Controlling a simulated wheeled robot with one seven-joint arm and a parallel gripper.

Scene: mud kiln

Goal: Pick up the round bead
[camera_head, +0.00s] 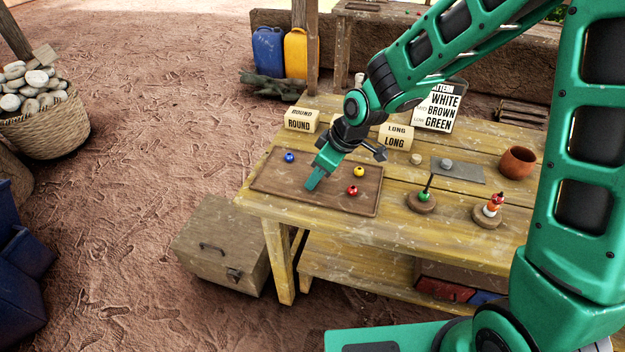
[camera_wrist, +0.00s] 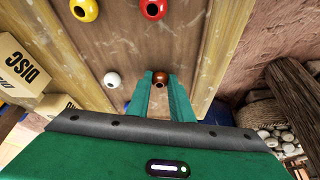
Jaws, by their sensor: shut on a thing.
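My gripper (camera_head: 313,184) reaches down to the brown tray (camera_head: 272,183) on the wooden table. In the wrist view its two green fingers (camera_wrist: 160,86) are shut on a round brown bead (camera_wrist: 160,79) with a dark hole, held at the fingertips. I cannot tell if the bead still touches the tray. In the head view the fingers hide it. A white bead (camera_wrist: 111,80) lies left of the fingers in the wrist view. A yellow bead (camera_head: 359,171), a red bead (camera_head: 352,191) and a blue bead (camera_head: 289,157) lie apart on the tray.
Blocks labelled ROUND (camera_head: 300,120) and LONG (camera_head: 395,138) stand behind the tray. A sign (camera_head: 438,106) reads WHITE, BROWN, GREEN. To the right are a stand with a green bead (camera_head: 424,196), a stand with a stacked figure (camera_head: 492,207), a grey slab (camera_head: 465,174) and a clay pot (camera_head: 517,163).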

